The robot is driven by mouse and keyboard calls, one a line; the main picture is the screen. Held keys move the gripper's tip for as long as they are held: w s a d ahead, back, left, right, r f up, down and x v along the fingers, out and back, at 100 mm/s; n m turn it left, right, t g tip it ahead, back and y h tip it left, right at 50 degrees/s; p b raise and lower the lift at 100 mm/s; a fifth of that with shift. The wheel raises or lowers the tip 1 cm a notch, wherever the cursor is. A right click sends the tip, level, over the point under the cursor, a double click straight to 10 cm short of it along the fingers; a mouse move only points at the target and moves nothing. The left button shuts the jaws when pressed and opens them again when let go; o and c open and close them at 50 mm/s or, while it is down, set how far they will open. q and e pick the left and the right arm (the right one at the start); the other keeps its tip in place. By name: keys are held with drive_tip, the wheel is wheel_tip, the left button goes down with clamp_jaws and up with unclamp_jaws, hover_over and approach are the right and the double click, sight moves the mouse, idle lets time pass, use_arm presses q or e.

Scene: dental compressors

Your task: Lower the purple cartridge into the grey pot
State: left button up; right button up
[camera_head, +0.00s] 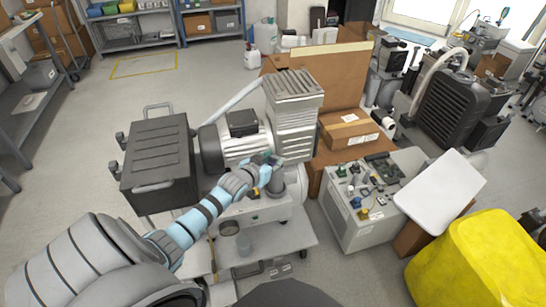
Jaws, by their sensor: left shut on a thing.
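My left arm reaches in from the lower left, and its light-blue gripper (272,170) is beside the compressor's motor, above the cart. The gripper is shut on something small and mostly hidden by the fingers. No purple shows clearly, so I cannot make out the cartridge. I cannot tell for certain which is the grey pot. My right gripper is not in view.
The compressor (244,145) with its ribbed metal block (293,105) stands close to the gripper. A dark toolbox-like case (158,160) is at left. A cardboard box (347,132) and a grey cabinet with small parts (352,235) are at right. A yellow-covered block (470,265) is at lower right.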

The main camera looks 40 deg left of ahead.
use_arm(q)
drive_tip(key=shift+f+b, duration=0.35)
drive_tip(key=shift+f, duration=0.15)
drive_tip(key=o, duration=1.2)
drive_tip(key=shift+o, duration=0.2)
drive_tip(key=v, duration=1.2)
